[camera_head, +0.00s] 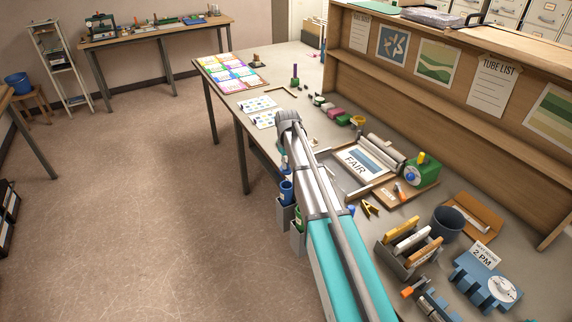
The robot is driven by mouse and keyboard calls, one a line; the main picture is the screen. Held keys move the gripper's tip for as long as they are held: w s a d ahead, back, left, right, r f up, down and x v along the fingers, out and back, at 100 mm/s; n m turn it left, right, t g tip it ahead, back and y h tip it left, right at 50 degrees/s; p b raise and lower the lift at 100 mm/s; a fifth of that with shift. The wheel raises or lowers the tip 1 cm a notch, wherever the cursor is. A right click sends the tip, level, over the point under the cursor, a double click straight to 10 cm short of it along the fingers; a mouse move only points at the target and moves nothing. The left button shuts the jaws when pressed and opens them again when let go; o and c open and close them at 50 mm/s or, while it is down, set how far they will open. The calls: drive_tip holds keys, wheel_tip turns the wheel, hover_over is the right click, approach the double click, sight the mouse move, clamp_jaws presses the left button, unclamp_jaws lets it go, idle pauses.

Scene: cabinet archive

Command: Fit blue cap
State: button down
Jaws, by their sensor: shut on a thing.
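My arm reaches up the middle of the view, and its grey wrist end is over the front edge of the long table. I cannot pick out a blue cap for certain. A purple tube (294,74) stands upright farther back on the table.
Small coloured pieces, including a pink one (336,112), lie in a row beyond my wrist. A FAIR sheet (358,164), a green box (422,170), a dark cup (447,223) and a blue rack (486,284) crowd the right side. A wooden shelf (430,92) borders the table.

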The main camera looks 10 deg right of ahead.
sight(287, 170)
drive_tip(key=shift+f, duration=0.15)
drive_tip(key=shift+f+b, duration=2.75)
drive_tip(key=shift+b, duration=0.15)
drive_tip(key=shift+f+b, duration=1.15)
drive_tip(key=c, duration=0.7)
unclamp_jaws()
drive_tip(key=o, duration=0.5)
drive_tip(key=shift+r, duration=0.15)
drive_tip(key=shift+r+p, duration=2.9)
drive_tip(key=shift+p, duration=0.15)
